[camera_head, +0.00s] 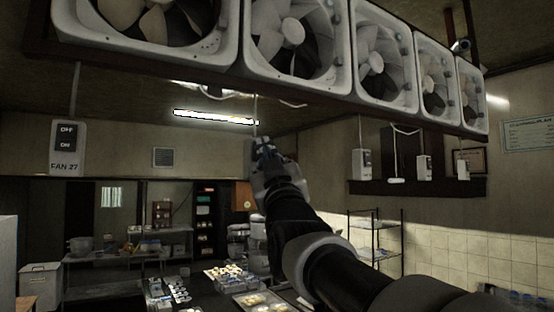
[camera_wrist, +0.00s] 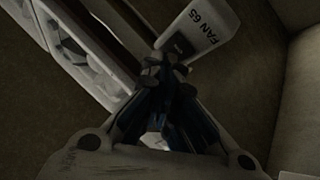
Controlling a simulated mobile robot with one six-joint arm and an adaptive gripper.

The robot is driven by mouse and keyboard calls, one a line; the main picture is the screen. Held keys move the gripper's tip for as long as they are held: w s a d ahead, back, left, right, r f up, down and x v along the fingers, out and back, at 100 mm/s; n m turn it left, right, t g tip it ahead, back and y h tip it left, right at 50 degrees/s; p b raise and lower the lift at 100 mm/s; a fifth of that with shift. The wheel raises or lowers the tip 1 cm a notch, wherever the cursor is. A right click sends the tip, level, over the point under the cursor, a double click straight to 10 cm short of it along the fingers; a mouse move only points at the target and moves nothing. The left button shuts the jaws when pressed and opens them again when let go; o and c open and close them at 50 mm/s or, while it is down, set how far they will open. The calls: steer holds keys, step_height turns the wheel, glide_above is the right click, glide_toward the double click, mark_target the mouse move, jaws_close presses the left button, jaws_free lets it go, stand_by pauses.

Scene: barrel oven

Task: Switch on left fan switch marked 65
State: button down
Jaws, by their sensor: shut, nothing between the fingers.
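The white switch box marked FAN 65 (camera_wrist: 211,22) shows tilted at the top of the wrist view. Its label is readable and part of a dark rocker shows beside the fingertips. The rocker's position is not clear.
Another switch box, FAN 27 (camera_head: 67,148), hangs at the left. More switch boxes (camera_head: 362,163) hang at the right. A row of white box fans (camera_head: 292,32) runs overhead, close above my arm. Tables with trays (camera_head: 258,301) stand below.

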steer(key=shift+w+a, duration=0.2)
steer(key=shift+w, duration=0.15)
steer(key=shift+w+a+f, duration=0.1)
steer(key=shift+w+a, duration=0.1)
steer(key=shift+w, duration=0.05)
stand_by(0.7)
steer(key=shift+s, duration=0.1)
steer(key=shift+s+d+b, duration=0.5)
steer(key=shift+s+b, duration=0.1)
steer(key=shift+b, duration=0.05)
steer(key=s+d+b, duration=0.1)
steer(key=s+b, duration=0.1)
steer(key=s+d+r+b, duration=0.1)
steer(key=s, duration=0.1)
steer(key=shift+d, duration=0.35)
steer(key=shift+f, duration=0.1)
stand_by(0.4)
